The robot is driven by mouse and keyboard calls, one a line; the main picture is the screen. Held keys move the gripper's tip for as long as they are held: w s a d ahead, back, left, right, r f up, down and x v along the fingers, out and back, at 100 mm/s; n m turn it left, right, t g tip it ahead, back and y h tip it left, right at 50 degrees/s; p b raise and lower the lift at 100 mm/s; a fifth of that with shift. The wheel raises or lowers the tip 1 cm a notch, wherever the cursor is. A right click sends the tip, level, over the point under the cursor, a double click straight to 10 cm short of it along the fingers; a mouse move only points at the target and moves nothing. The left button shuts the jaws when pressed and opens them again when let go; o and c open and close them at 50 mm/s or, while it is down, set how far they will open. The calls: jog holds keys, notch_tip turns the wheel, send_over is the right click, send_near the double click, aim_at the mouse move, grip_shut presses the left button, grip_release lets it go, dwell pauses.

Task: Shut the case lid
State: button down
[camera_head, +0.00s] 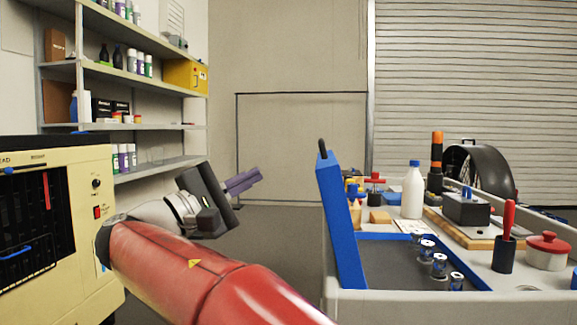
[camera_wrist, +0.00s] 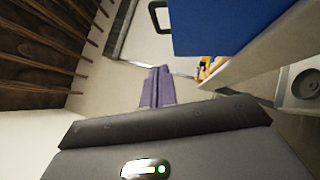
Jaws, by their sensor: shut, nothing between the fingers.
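The blue case lid (camera_head: 341,220) stands open, close to upright and tilted slightly, at the left side of the case, with a black handle at its top edge. The case body (camera_head: 399,236) is blue-rimmed with a dark inside and sits on the grey cart top. In the wrist view the blue lid (camera_wrist: 228,25) and its black handle fill the upper right. My gripper (camera_head: 255,175) has purple fingers, shut and empty, left of the lid and apart from it.
The cart (camera_head: 450,308) also holds a white bottle (camera_head: 412,193), several small cans (camera_head: 439,265), a red-lidded jar (camera_head: 547,252) and a dark cup (camera_head: 503,255) with a red-handled tool. A cream machine (camera_head: 95,275) stands at left. Shelves (camera_head: 135,75) line the back left. Open floor lies between.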

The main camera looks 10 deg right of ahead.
jog(key=s+d+x, duration=0.1)
jog(key=s+x, duration=0.1)
jog(key=x, duration=1)
jog(key=shift+s+r, duration=0.3)
jog(key=shift+r, duration=0.1)
